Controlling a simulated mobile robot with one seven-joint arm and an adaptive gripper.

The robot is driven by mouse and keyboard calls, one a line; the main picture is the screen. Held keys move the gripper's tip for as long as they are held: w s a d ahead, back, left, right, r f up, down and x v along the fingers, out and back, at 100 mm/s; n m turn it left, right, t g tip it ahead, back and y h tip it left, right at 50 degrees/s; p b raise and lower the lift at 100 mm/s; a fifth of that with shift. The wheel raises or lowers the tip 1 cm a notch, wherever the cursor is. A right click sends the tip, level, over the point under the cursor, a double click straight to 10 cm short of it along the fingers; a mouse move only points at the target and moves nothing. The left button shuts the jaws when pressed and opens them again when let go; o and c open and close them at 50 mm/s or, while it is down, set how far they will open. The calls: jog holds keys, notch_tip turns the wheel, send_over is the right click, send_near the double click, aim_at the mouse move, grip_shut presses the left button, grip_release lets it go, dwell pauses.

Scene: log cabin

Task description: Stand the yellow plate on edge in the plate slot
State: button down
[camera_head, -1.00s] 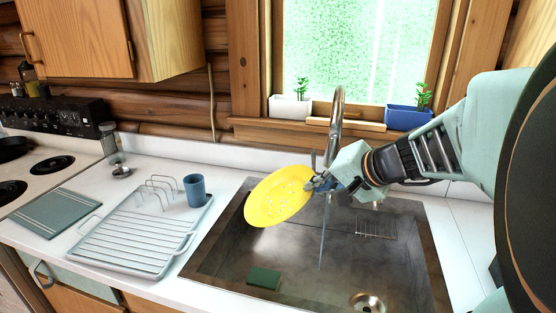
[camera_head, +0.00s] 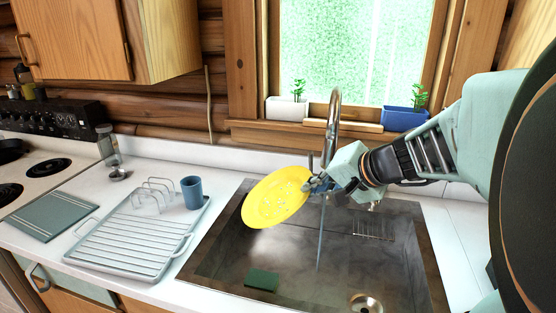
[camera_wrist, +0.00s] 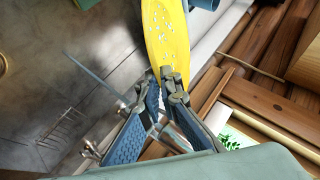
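The yellow plate (camera_head: 276,199), with whitish specks on its face, is tilted in the air above the left part of the sink. My gripper (camera_head: 312,186) is shut on its right rim. In the wrist view the fingertips (camera_wrist: 172,78) meet at the near edge of the plate (camera_wrist: 165,32); its far part is cut off by the frame. The wire plate slot (camera_head: 157,191), with several upright loops, stands empty at the back of the drying rack (camera_head: 130,246), left of the plate and apart from it.
A blue cup (camera_head: 192,192) stands right of the wire loops. The metal sink (camera_head: 225,262) holds a green sponge (camera_head: 262,279). The tap (camera_head: 333,125) rises close behind my gripper, with water running. A folded cloth (camera_head: 52,216) lies left of the rack.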

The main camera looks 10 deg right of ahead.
jog(key=shift+r, duration=0.8)
jog(key=w+d+f, duration=0.2)
jog(key=d+f, duration=0.2)
jog(key=d, duration=0.2)
jog(key=shift+m+t+h, duration=0.4)
jog(key=shift+m+h, duration=0.2)
jog(key=a+r+p, duration=0.1)
jog(key=a+p, duration=0.1)
jog(key=a+r+p, duration=0.1)
jog(key=a+p, duration=0.1)
jog(key=p, duration=0.1)
jog(key=a+r+p, duration=0.1)
jog(key=a+p, duration=0.1)
jog(key=p, duration=0.1)
jog(key=shift+w+a+r, duration=0.2)
jog(key=shift+w+a, duration=0.15)
jog(key=shift+s+a+f+m+h+p, duration=0.3)
jog(key=shift+s+a+f+h+p, duration=0.15)
jog(key=shift+s+a+p, duration=0.4)
